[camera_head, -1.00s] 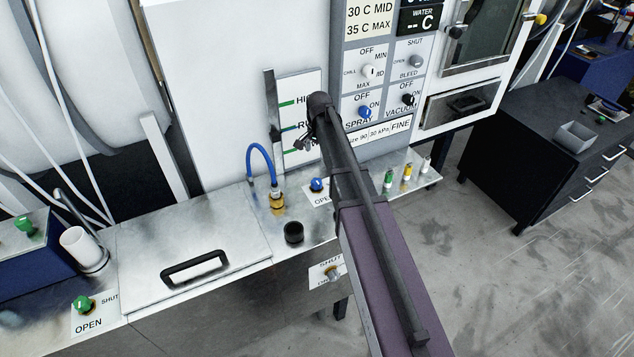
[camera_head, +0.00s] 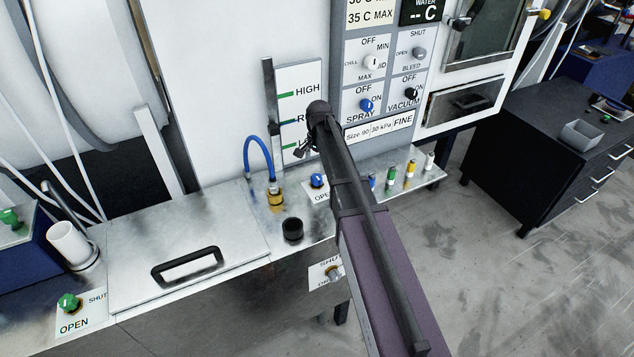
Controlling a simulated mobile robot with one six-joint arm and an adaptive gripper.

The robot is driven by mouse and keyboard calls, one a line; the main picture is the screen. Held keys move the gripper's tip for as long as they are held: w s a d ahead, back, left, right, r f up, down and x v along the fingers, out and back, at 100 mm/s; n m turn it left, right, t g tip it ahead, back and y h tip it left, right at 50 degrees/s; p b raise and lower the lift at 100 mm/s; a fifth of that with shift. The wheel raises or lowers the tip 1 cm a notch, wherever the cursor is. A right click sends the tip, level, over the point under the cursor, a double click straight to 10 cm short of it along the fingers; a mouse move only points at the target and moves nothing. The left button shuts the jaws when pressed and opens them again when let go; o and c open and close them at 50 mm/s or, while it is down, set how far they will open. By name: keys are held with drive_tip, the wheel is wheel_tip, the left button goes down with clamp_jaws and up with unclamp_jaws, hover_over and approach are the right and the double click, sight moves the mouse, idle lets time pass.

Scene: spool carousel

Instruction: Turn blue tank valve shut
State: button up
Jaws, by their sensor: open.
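A blue valve knob (camera_head: 317,181) stands on the steel bench top beside a white label that reads "OPEN"; the rest of that label is hidden behind my arm. My gripper (camera_head: 302,149) is small and dark at the end of my arm, in front of the white level panel. In the picture it lies just above and slightly left of the blue knob, apart from it. It is open with nothing visible in it. My arm covers the area right of the knob.
A blue hose on a brass fitting (camera_head: 276,196) and a black round port (camera_head: 293,229) stand left of the knob. Small coloured taps (camera_head: 391,175) line the right. A handled lid (camera_head: 187,262) and green valve (camera_head: 68,301) are at left.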

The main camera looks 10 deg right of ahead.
sight(317, 176)
drive_tip(key=shift+w+a+f+b, duration=0.1)
drive_tip(key=shift+f+b, duration=3.3)
drive_tip(key=shift+f, duration=0.3)
drive_tip(key=c, duration=1.1)
